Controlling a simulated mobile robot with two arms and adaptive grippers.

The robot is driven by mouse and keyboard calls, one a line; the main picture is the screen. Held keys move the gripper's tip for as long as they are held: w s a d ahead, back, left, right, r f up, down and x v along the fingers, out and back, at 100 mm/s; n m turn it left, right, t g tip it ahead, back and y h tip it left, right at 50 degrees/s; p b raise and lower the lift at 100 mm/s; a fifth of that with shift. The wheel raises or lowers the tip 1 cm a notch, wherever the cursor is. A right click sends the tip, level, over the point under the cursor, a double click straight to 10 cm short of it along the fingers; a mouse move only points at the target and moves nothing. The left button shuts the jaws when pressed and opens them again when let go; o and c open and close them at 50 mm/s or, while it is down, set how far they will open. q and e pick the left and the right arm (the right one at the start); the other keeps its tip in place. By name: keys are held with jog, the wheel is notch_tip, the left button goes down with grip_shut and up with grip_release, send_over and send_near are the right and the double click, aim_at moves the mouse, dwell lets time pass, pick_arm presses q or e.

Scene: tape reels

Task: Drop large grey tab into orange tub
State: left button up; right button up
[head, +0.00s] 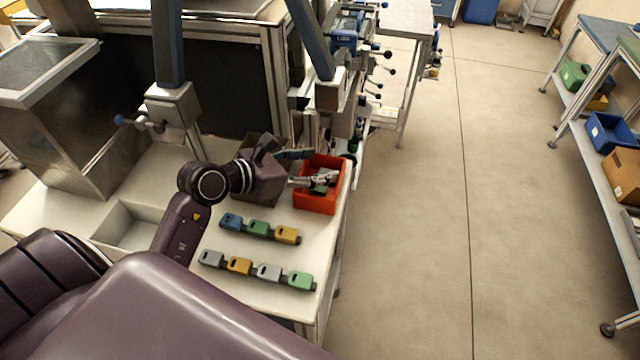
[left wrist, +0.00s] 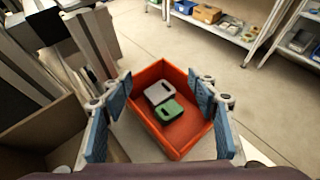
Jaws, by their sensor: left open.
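The orange tub (head: 318,207) stands at the right edge of the white workbench. It also shows in the left wrist view (left wrist: 183,151). A grey tab (left wrist: 158,93) and a green tab (left wrist: 168,110) are inside it, close beside each other. My left gripper (head: 308,167) is over the tub. In the left wrist view its blue-padded fingers (left wrist: 161,97) are spread wide, with nothing held between them. In the head view the gripper hides part of the tub's inside. My right gripper is not in view.
Several coloured tabs, including a grey one (head: 268,271), stand in two rows on the workbench (head: 225,292). A brown open box (head: 262,188) stands left of the tub. A machine stands behind. The floor to the right is clear up to the shelves (head: 590,150).

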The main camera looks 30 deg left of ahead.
pick_arm(q)
jog(key=shift+s+a, duration=0.1)
jog(key=shift+s+a+r, duration=0.15)
jog(key=shift+s+r, duration=0.05)
jog(key=shift+s, duration=0.1)
jog(key=v, duration=1.1)
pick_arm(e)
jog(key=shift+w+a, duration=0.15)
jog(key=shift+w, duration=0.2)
